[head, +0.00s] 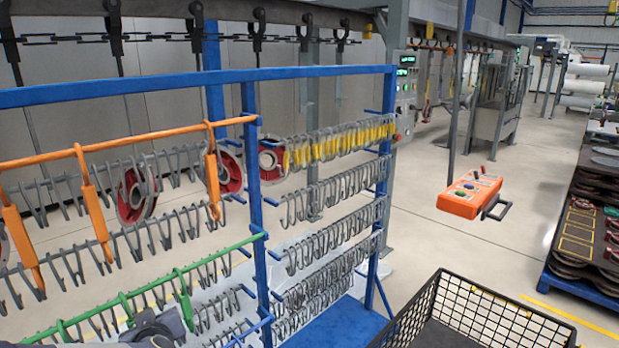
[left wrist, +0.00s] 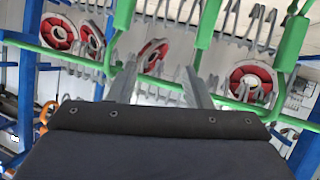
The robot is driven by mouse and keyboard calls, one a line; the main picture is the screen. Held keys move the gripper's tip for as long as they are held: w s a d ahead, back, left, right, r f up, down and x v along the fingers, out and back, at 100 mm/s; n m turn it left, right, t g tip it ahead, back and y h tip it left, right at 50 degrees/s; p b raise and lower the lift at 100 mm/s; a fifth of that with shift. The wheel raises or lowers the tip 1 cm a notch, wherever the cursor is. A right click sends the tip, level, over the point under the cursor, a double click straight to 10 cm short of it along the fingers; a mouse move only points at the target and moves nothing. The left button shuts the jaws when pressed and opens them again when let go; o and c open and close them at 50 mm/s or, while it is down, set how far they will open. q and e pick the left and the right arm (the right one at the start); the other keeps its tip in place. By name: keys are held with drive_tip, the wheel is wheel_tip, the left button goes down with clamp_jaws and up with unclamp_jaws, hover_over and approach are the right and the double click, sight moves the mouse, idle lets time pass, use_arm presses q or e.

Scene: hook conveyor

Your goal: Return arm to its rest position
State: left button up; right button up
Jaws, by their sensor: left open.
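My left gripper shows in the left wrist view (left wrist: 160,78), its two grey fingers apart with nothing held between them. The fingers point toward the green frame (left wrist: 75,60) and its grey hooks, with a red and grey disc (left wrist: 152,54) behind the gap. I cannot tell whether the fingers touch the frame. In the head view, dark grey parts of my left arm show at the bottom left, low in front of the green rack frame (head: 165,280). My right gripper is not in view.
A blue rack (head: 255,170) with rows of grey hooks (head: 330,190) and an orange frame (head: 90,195) stands close by. A black wire basket (head: 480,300) is at the bottom right. An orange control box (head: 470,195) hangs at right. Open floor lies between.

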use_arm(q)
drive_tip(key=s+d+r+m+t+h, duration=0.1)
drive_tip(key=s+d+r+m+h, duration=0.1)
drive_tip(key=s+d+r+h, duration=0.3)
drive_tip(key=s+d+r+m+h, duration=0.1)
drive_tip(key=d+m+h, duration=0.15)
drive_tip(key=d, duration=0.35)
drive_tip(key=s+d+f+m+g+h, duration=0.1)
drive_tip(key=s+d+f+g, duration=0.1)
drive_tip(key=s, duration=0.7)
drive_tip(key=s+d+f+m+g+h, duration=0.1)
drive_tip(key=s+d+f+g+h, duration=0.1)
drive_tip(key=s, duration=0.7)
drive_tip(key=shift+s+d+f+g, duration=0.35)
drive_tip(key=shift+d+f+g, duration=0.15)
drive_tip(key=shift+g, duration=0.7)
drive_tip(key=shift+m+h, duration=0.25)
drive_tip(key=shift+m, duration=0.1)
drive_tip(key=shift+c, duration=0.2)
